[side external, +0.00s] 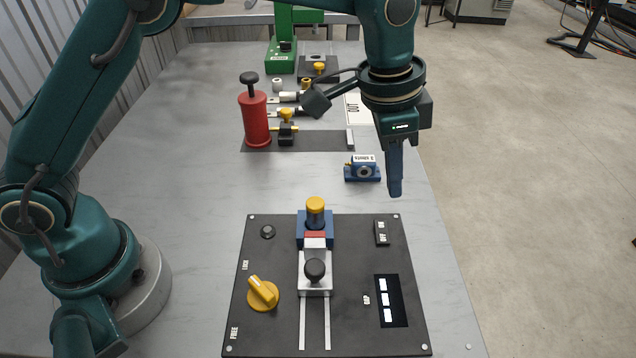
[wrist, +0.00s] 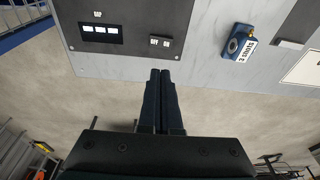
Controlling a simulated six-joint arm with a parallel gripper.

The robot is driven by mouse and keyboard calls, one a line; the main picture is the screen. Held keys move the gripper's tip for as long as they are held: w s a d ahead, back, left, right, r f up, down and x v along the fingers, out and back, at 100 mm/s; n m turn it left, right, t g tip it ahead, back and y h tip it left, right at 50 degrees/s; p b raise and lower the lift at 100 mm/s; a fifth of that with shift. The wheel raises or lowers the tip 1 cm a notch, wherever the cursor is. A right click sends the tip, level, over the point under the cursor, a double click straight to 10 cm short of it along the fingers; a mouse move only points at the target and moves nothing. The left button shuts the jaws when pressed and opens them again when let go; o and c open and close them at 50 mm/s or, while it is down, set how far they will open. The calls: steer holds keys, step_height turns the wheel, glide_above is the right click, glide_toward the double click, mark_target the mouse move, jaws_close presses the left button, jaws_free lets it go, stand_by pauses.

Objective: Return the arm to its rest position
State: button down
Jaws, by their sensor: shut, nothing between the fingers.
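My gripper (side external: 395,194) hangs pointing down near the right edge of the grey table, above and to the right of the black control panel (side external: 345,338). In the wrist view its two fingers (wrist: 160,74) are together with nothing between them. The gripper is apart from the panel and from the small blue block (side external: 365,174), which lies just left of the fingers in the side view. The blue block also shows in the wrist view (wrist: 236,46), to the right of the fingertips.
The panel carries a yellow knob (side external: 263,294), a black-knobbed slide (side external: 315,272) and a yellow-capped post (side external: 316,212). A red cylinder (side external: 254,118) stands on a dark mat farther back, near a green machine (side external: 281,55). The table's left middle is clear.

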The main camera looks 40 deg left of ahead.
steer(key=s+a+r+n+t, duration=0.35)
steer(key=s+a+r, duration=0.35)
steer(key=a+r, duration=0.5)
steer(key=s+a+f+n, duration=0.2)
steer(key=s+f, duration=0.1)
steer(key=s, duration=0.2)
steer(key=s+a+f+n+y, duration=0.1)
steer(key=s+a+f+n, duration=0.1)
steer(key=s, duration=0.4)
steer(key=shift+s+f+n, duration=0.2)
steer(key=shift+f+n, duration=0.45)
steer(key=shift+f, duration=0.3)
steer(key=shift+a, duration=0.1)
